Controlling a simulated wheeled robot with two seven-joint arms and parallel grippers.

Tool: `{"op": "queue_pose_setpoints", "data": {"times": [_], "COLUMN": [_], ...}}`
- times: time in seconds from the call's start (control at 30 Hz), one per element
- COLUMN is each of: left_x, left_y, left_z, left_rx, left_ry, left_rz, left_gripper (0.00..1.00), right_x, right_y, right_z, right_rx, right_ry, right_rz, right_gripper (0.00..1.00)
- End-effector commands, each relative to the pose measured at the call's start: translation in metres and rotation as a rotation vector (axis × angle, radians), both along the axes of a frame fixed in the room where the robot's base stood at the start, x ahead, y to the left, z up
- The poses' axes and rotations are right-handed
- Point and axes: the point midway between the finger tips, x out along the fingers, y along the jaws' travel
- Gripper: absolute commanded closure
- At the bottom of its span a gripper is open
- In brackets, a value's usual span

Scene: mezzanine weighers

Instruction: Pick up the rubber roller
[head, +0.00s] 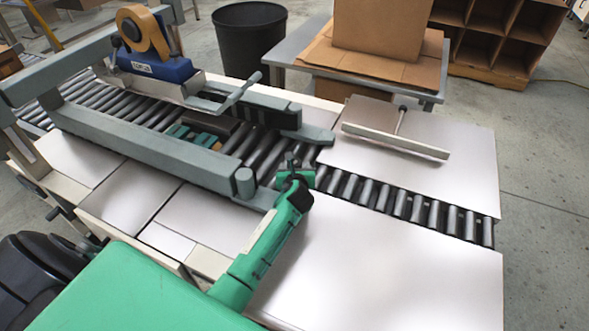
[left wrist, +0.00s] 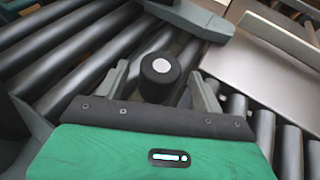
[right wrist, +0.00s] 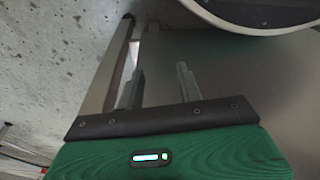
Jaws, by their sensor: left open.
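A short black cylinder with a white disc on its end, which looks like the rubber roller (left wrist: 162,67), is between the fingers of my left gripper (left wrist: 162,90) in the left wrist view. Gaps show on both sides, so the fingers are open around it and not closed on it. In the head view my left gripper (head: 293,171) is over the roller conveyor, with a small dark part showing at its tips; the rest of the roller is hidden. My right gripper (right wrist: 161,85) is open and empty above a plain grey surface; it is not visible in the head view.
The conveyor (head: 408,204) runs between pale side tables (head: 400,265). A grey frame rail (head: 150,145) and a blue tape dispenser (head: 155,65) stand left. A T-shaped tool (head: 395,139) lies on the far table. A black bin (head: 250,40) and carton (head: 380,25) are behind.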

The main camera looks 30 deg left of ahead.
Motion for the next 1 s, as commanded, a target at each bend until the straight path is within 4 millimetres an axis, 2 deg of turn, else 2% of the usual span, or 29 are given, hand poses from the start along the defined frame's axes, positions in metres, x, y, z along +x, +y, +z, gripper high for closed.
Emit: {"op": "queue_pose_setpoints", "data": {"times": [0.13,0.4,0.47,0.67,1.0], "left_x": [0.0122,0.0145,0.0145,0.0143,0.0144], "left_y": [0.0074,0.0086,0.0086,0.0086,0.0088], "left_z": [-0.0067,-0.007,-0.007,-0.007,-0.0039], "left_rx": [0.0,0.001,0.001,0.001,0.002], "left_ry": [0.0,0.0,0.0,0.0,-0.001], "left_rz": [0.001,0.0,0.0,0.0,0.0], "left_gripper": [0.32,0.32,0.42,0.81,0.83], "right_x": [0.002,0.0021,0.0021,0.002,0.0025], "right_y": [0.001,0.001,0.001,0.0007,0.0005], "right_z": [0.0065,0.0083,0.0082,0.008,0.0086], "right_rx": [0.001,0.001,0.001,0.001,0.0], "right_ry": [0.0,0.001,0.001,0.002,0.0], "right_rz": [-0.001,-0.002,-0.002,-0.002,-0.001], "right_gripper": [0.64,0.64,0.64,0.64,0.64]}}
